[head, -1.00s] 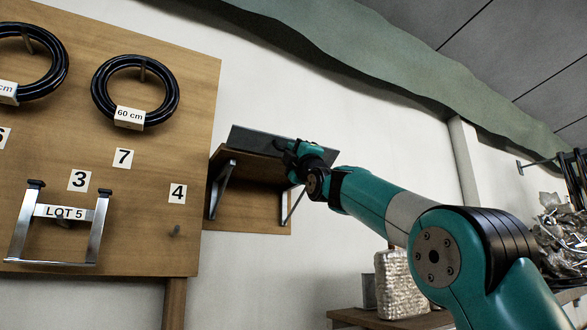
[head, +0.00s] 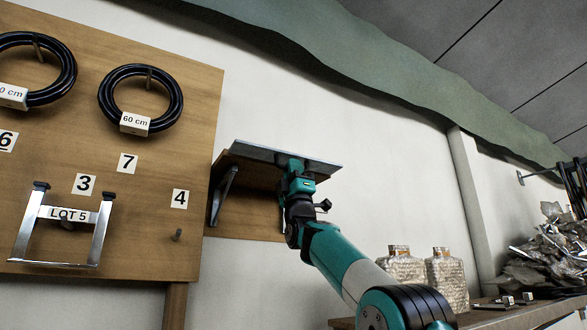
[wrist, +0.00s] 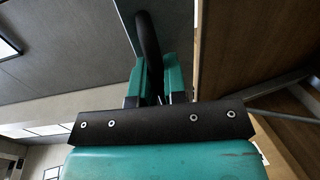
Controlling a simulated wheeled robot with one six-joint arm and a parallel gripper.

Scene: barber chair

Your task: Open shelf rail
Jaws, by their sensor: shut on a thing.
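The shelf rail (head: 262,152) is a long, flat grey plate along the front of a small wooden shelf (head: 248,180) on the wall. It is seen as a thin, tilted strip in the head view. My gripper (head: 293,166) is at the rail's front, right of its middle, and hides part of it. In the wrist view, a dark curved bar (wrist: 148,40), apparently the rail's handle, passes between the two teal fingers of my gripper (wrist: 158,78). The fingers are shut on it. The shelf's wooden side fills the right of the wrist view.
A wooden board (head: 140,215) with black hose rings (head: 141,100) and a metal bracket (head: 60,225) stands left of the shelf. Wrapped bottles (head: 447,278) and crumpled foil (head: 545,250) sit on a bench (head: 490,314) at lower right. The wall between is bare.

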